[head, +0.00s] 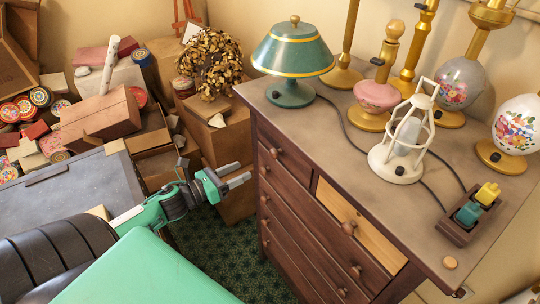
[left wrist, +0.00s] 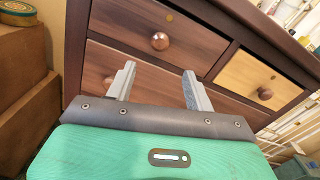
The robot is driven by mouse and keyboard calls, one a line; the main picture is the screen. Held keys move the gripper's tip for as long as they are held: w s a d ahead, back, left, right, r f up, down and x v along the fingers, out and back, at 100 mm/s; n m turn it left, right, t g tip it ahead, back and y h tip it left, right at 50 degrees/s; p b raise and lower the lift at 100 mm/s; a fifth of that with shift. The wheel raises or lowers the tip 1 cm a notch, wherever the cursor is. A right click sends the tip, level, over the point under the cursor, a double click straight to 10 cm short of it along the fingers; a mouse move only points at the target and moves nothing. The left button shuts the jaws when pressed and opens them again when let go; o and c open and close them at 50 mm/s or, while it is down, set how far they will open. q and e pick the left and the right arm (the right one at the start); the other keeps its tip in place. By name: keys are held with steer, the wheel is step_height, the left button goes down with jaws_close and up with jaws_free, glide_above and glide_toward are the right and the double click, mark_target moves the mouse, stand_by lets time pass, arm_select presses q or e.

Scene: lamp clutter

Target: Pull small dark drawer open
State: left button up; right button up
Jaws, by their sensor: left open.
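The small dark drawer (head: 284,156) is at the top of the brown dresser's front, left of a light wood drawer (head: 357,226). It looks shut, and its round copper-brown knob (head: 275,153) faces my left gripper (head: 245,171). The left gripper is open and empty, a short way in front of the dresser. In the left wrist view the small dark drawer (left wrist: 196,50) and its knob (left wrist: 160,41) lie ahead of the two spread fingers (left wrist: 159,69). The knob appears a little above the gap between the fingertips, not touching them. My right gripper is not in view.
The dresser top (head: 330,140) holds a green lamp (head: 293,60), a white lantern lamp (head: 402,145), several other lamps and a small block tray (head: 466,222). Boxes (head: 100,115) and round tins crowd the left. A box with a wreath (head: 212,60) stands beside the dresser.

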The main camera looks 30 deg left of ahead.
mark_target(272, 157)
arm_select(q)
steer(key=p+x, duration=0.3)
steer(key=x, duration=0.6)
steer(key=shift+w+d+r+p, duration=0.1)
steer(key=shift+w+p, duration=0.25)
steer(key=shift+x, duration=0.9)
jaws_close()
steer(key=shift+s+f, duration=0.1)
steer(key=shift+f, duration=0.1)
